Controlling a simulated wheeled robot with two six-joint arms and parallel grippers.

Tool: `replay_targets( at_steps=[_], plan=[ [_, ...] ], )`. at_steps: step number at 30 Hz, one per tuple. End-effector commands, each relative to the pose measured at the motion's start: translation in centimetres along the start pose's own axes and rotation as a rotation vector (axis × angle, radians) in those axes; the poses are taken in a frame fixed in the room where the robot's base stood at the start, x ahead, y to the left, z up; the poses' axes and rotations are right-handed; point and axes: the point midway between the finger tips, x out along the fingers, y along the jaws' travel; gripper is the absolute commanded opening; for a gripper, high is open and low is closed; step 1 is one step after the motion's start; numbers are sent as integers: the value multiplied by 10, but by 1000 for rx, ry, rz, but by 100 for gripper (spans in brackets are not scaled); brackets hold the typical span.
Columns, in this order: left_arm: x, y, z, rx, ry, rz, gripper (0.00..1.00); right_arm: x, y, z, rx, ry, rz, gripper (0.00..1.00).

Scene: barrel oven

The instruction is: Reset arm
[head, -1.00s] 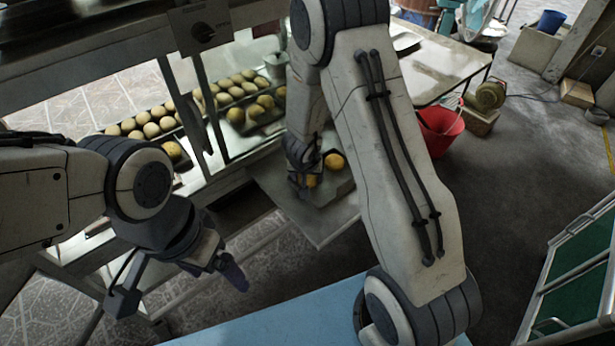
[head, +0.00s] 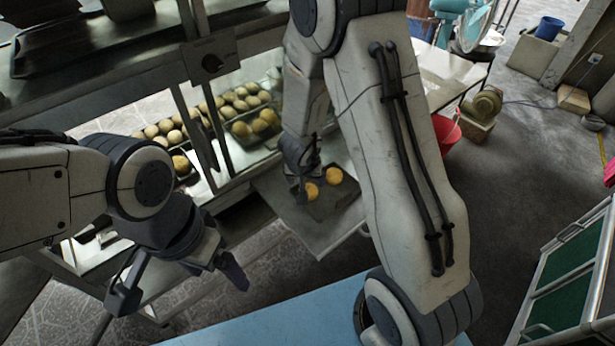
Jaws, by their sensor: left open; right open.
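My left gripper (head: 183,284) is open and empty in the lower left of the head view, in front of the oven. My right gripper (head: 301,196) is open above a dark tray (head: 340,203) on the metal shelf at the oven's front. Two yellow buns show there: one bun (head: 312,190) is right beside the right gripper's fingers and another bun (head: 334,175) lies a little to the right. The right fingers are small and partly hidden, and I cannot tell whether they touch the bun.
The oven (head: 238,62) holds trays with several buns (head: 245,98) behind its front posts. A blue surface (head: 270,318) lies at the bottom. A red bucket (head: 444,131) and a table (head: 445,75) stand at the back right. A green-panelled rack (head: 566,268) is at right. The grey floor between is free.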

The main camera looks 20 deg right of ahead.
Motion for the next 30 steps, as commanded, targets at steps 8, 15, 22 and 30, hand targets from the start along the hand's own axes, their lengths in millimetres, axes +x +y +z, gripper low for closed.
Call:
replay_targets(
  at_steps=[8, 15, 22, 30],
  plan=[
    [-14, 1, -1, 0, 0, 0, 87, -20, 0, 0, 0, 0, 0, 87],
    [-13, 1, -1, 0, 0, 0, 87, -20, 0, 0, 0, 0, 0, 87],
    [-13, 1, -1, 0, 0, 0, 87, -20, 0, 0, 0, 0, 0, 87],
    [-13, 1, -1, 0, 0, 0, 87, -57, -13, -4, -82, -9, -136, 87]
  ],
)
